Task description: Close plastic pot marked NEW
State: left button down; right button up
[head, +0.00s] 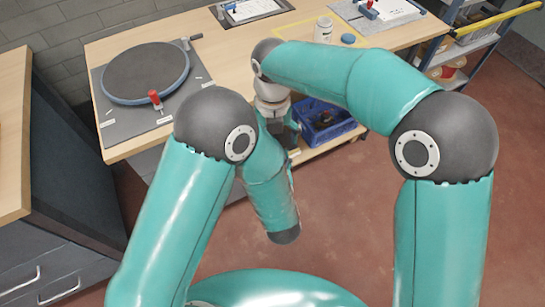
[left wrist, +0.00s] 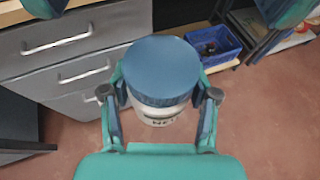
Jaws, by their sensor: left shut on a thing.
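The white plastic pot (left wrist: 158,116) is in the left wrist view, with dark lettering partly readable as NEW. A round blue lid (left wrist: 160,68) covers its top; I cannot tell whether it is fastened. My left gripper (left wrist: 160,84) is shut on the pot, one finger on each side, above the floor. In the head view my left arm hides it and the pot. My right gripper (head: 280,133) points down beyond my left arm, partly hidden. Two teal-and-dark finger parts, wide apart at the top corners of the left wrist view, look like its open fingers.
The wooden table (head: 225,65) holds a round dark turntable (head: 145,72), a red-handled tool (head: 154,98), a white bottle (head: 323,29) and a blue disc (head: 348,38). A blue crate (head: 322,127) sits below. A drawer cabinet (head: 45,265) stands left, a shelf (head: 470,45) right.

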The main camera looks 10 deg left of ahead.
jog(key=shift+r, duration=0.1)
dwell(0.3)
notch_tip(320, 180, up, 12)
jog(key=shift+f, duration=0.15)
dwell(0.3)
